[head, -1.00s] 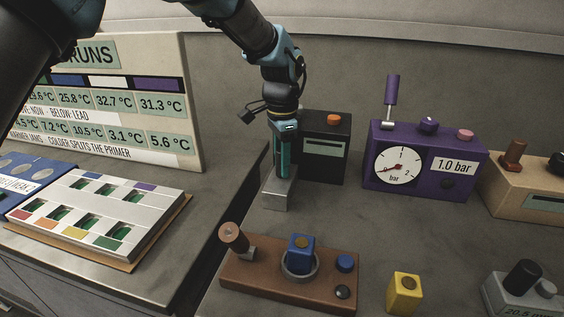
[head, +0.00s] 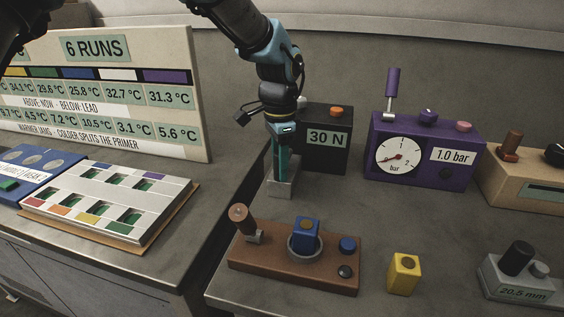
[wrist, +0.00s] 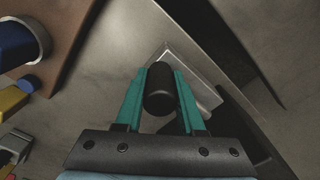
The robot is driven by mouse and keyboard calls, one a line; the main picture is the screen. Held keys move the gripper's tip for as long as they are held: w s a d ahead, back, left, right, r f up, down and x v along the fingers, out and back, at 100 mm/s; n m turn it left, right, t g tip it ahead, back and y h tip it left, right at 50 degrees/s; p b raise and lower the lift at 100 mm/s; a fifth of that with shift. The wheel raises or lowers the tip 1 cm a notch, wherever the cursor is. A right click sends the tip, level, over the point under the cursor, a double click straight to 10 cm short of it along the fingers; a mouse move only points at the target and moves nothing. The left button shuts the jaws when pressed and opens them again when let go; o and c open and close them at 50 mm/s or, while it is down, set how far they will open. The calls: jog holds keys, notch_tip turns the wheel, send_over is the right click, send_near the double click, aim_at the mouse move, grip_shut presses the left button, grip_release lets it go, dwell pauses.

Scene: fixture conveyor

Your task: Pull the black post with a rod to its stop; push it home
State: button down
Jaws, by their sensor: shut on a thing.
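My gripper (head: 281,174) points down at the left end of the black box (head: 322,160), whose display reads 30 N. In the wrist view its two teal fingers are shut on the black post (wrist: 160,88), a dark round cylinder. The post stands over a pale metal block (head: 283,188), which also shows in the wrist view (wrist: 205,92). In the head view the fingers hide the post. The rod cannot be made out.
A brown fixture (head: 290,273) with a blue block in a ring stands in front, with a yellow block (head: 404,274) to its right. A purple gauge box (head: 428,153) and a grey box reading 20.5 mm (head: 518,278) stand further right. A gap separates the left bench.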

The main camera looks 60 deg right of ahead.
jog(key=shift+s+a, duration=0.1)
jog(key=shift+a, duration=0.05)
jog(key=c, duration=0.5)
grip_release()
notch_tip(320, 180, up, 11)
jog(key=shift+f+b, duration=0.1)
jog(key=shift+b, duration=0.8)
